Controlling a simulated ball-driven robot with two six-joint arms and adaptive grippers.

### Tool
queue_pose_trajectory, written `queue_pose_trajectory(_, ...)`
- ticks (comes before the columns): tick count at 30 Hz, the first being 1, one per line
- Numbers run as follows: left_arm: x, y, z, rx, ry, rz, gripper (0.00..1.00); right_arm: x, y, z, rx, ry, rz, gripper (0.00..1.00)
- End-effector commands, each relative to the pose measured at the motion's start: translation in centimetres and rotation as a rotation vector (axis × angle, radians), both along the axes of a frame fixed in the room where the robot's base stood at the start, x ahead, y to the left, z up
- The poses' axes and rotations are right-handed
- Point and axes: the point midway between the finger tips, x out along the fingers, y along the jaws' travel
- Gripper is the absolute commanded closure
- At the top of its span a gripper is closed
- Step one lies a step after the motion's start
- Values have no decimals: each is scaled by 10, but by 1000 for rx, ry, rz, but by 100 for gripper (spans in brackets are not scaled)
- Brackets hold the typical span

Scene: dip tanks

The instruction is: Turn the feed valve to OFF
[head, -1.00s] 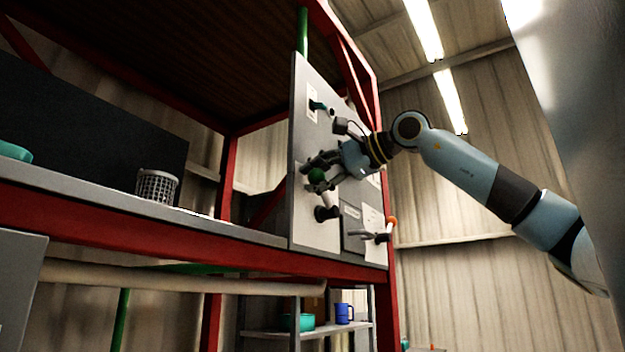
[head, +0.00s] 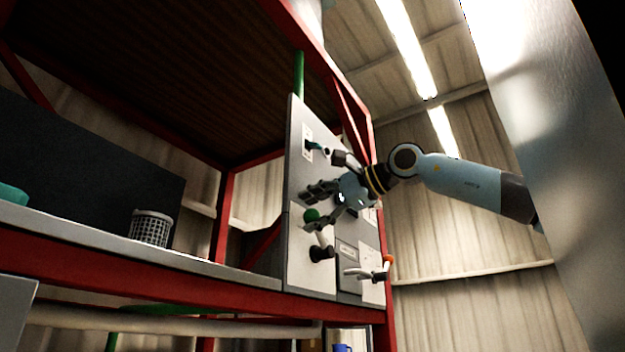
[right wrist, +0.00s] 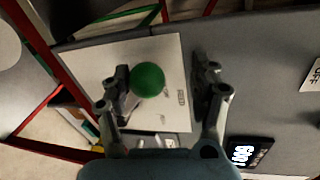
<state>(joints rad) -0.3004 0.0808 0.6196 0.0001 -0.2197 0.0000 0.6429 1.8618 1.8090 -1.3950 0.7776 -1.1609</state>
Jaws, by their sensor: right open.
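A lever with a green ball knob (head: 311,215) stands up from a black pivot (head: 321,253) on a white plate of the grey upright panel (head: 298,150). I cannot read from the frames which valve this lever is. My right gripper (head: 315,207) is open at the knob, its fingers above and below it in the head view. In the right wrist view the green knob (right wrist: 147,80) lies between the open fingers (right wrist: 163,78), nearer the left one. I cannot tell whether they touch. My left gripper is not in view.
A teal handle (head: 316,146) is above on the panel, and an orange-tipped lever (head: 388,261) is lower right. Part of a label reading OFF (right wrist: 314,75) and a lit display (right wrist: 245,153) show in the wrist view. A mesh basket (head: 151,228) stands on the bench (head: 70,241).

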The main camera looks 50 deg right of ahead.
Motion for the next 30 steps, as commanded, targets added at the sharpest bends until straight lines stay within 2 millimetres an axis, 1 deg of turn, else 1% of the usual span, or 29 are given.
queue_pose_trajectory(2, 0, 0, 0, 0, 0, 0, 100, 2, 2, 7, -8, 1, -9, 38)
queue_pose_trajectory(9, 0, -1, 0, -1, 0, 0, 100, 2, 1, 48, -7, 0, -8, 38)
queue_pose_trajectory(12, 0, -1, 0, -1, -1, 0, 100, 2, 2, 62, -6, -3, -6, 38)
queue_pose_trajectory(15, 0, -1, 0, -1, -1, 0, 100, 2, 2, 72, -4, -1, -6, 38)
queue_pose_trajectory(21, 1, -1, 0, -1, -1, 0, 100, 2, 3, 81, -2, -3, -2, 38)
queue_pose_trajectory(28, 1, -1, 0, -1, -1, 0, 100, 2, 3, 81, -1, -3, -1, 38)
queue_pose_trajectory(29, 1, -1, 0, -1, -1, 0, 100, 2, 3, 81, -1, -3, -1, 41)
queue_pose_trajectory(30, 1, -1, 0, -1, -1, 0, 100, 2, 3, 81, -1, -3, 0, 46)
